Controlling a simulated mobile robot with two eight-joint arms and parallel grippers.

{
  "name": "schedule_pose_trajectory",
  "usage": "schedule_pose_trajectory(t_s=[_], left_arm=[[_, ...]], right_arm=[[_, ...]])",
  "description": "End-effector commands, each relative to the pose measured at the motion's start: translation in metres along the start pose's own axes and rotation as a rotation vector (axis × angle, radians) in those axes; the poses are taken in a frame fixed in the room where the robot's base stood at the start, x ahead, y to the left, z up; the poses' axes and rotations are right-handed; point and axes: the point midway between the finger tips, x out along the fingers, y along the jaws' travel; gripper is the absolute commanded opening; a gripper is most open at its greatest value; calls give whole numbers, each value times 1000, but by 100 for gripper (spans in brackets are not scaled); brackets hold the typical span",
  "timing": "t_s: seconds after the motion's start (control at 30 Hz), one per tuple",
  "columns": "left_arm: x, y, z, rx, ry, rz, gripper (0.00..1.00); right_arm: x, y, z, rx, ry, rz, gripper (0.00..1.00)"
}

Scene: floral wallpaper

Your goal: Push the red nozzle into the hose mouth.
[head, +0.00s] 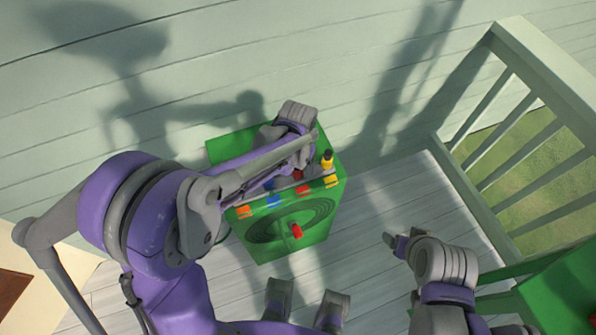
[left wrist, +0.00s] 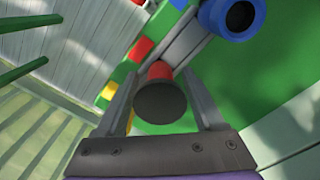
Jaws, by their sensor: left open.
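The red nozzle (left wrist: 160,70) has a wide dark grey end and stands at a grey rack, between the two fingers of my left gripper (left wrist: 160,97) in the left wrist view. The fingers are open, with one on each side of it. In the head view my left gripper (head: 302,160) is over the top of the green box, and only a little of the red nozzle (head: 298,174) shows. A dark hose (head: 262,230) is coiled on the box's front. Its red end piece (head: 297,231) points outward. My right gripper (head: 400,246) shows only in part.
A yellow nozzle (head: 327,160) stands right of my left gripper. A blue nozzle (left wrist: 232,15) is close beside the red one. The green box (head: 318,235) stands near a plank wall. A railing (head: 500,130) is at right.

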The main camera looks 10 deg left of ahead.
Motion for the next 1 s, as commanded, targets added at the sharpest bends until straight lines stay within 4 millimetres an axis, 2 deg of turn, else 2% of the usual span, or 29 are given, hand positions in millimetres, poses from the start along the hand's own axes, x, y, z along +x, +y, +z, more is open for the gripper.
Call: schedule_pose_trajectory(t_s=[0.07, 0.1, 0.47, 1.0], left_arm=[[-1, 0, 0, 0, 0, 0, 70], [-1, 0, 0, 0, 0, 0, 66], [-1, 0, 0, 0, 0, 0, 2], [-9, 0, 0, 0, 0, 0, 0]], right_arm=[[0, 0, 0, 0, 0, 0, 76], [0, 0, 0, 0, 0, 0, 76], [0, 0, 0, 0, 0, 0, 76], [-5, 0, -3, 0, 2, 0, 76]])
